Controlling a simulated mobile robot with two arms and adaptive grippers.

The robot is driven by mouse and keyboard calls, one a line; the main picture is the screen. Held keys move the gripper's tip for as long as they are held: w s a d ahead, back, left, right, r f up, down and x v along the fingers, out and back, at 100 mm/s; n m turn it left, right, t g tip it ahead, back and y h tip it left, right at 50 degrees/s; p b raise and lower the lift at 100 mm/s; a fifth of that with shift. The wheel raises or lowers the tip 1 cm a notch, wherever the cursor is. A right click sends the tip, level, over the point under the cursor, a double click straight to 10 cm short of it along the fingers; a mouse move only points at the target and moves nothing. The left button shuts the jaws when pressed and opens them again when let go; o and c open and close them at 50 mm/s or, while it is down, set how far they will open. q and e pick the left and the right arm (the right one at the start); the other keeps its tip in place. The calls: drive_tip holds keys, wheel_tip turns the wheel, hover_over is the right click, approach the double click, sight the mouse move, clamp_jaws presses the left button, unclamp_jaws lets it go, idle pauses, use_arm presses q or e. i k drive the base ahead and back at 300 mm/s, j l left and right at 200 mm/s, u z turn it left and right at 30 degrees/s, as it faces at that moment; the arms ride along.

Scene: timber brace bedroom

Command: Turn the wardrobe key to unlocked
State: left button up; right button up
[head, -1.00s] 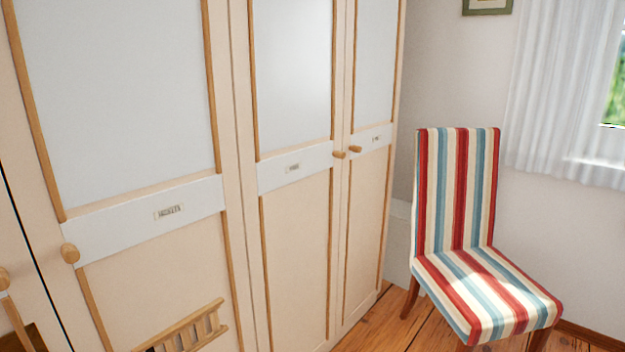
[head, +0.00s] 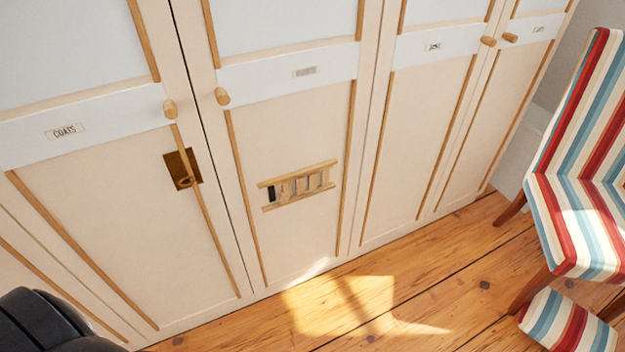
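The wardrobe (head: 290,138) fills the left and middle of the head view, with cream doors and round wooden knobs. A brass lock plate (head: 174,163) sits on the door labelled "COATS", below its knob (head: 170,109). A small key (head: 187,181) appears to stand out from the plate. It is too small to tell which way it is turned. Neither of my grippers shows in the view.
A wooden rack-like piece (head: 297,186) is on the door right of the lock. A striped chair (head: 585,190) and a striped stool-like piece (head: 566,322) stand at right. The wooden floor (head: 400,290) before the wardrobe is clear.

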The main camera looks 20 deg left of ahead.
sight(186, 174)
drive_tip(key=u, duration=1.55)
